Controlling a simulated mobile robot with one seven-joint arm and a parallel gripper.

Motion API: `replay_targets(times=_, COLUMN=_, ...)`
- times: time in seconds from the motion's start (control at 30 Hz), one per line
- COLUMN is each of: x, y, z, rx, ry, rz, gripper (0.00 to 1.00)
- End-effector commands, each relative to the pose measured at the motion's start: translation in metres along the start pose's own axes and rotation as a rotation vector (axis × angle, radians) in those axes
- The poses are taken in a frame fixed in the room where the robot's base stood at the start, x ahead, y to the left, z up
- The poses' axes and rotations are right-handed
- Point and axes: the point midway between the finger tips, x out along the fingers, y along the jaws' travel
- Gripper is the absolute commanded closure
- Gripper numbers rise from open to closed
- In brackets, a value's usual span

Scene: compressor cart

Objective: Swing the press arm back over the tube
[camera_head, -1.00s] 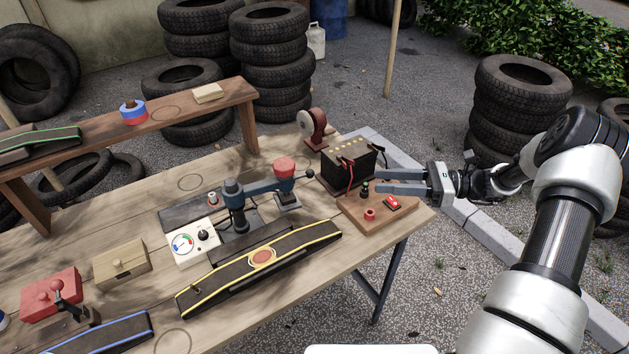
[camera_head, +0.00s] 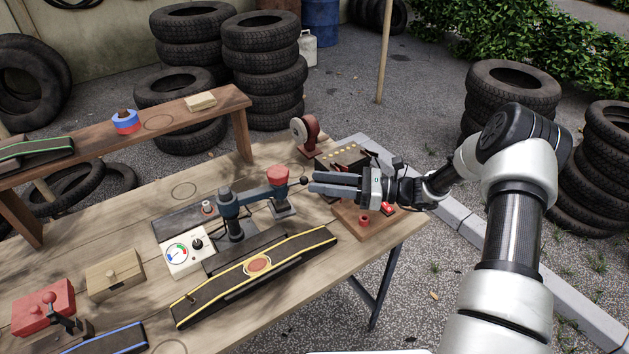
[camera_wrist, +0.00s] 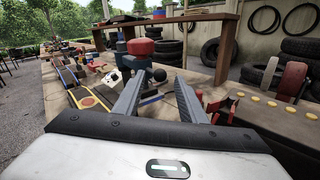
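The press arm (camera_head: 250,194) is a blue-grey bar on a dark post (camera_head: 233,223). It points to the right, with a red head (camera_head: 277,174) over a small stand (camera_head: 283,208) and a black ball knob (camera_head: 304,181) at its end. The tube (camera_head: 290,250) is a dark, yellow-edged strip with a round orange-red patch (camera_head: 258,265), in front of the post and clear of the press head. My gripper (camera_head: 312,182) is open, its fingertips just right of the knob. In the wrist view the knob (camera_wrist: 159,74) shows between the fingertips, apparently not gripped.
A black battery (camera_head: 340,157) and a wooden board with a red switch (camera_head: 387,209) lie behind and below my gripper. A gauge box (camera_head: 184,252) stands left of the post. A red grinder-like wheel stand (camera_head: 308,130) is behind. A raised shelf (camera_head: 160,122) runs along the back left.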

Motion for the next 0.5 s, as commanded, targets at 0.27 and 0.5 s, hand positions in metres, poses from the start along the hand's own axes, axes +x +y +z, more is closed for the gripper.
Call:
replay_targets(times=0.27, x=0.022, y=0.0, z=0.0, rx=0.0, ry=0.0, rz=0.0, gripper=0.62)
replay_targets(times=0.5, x=0.023, y=0.0, z=0.0, rx=0.0, ry=0.0, rz=-0.001, gripper=0.62)
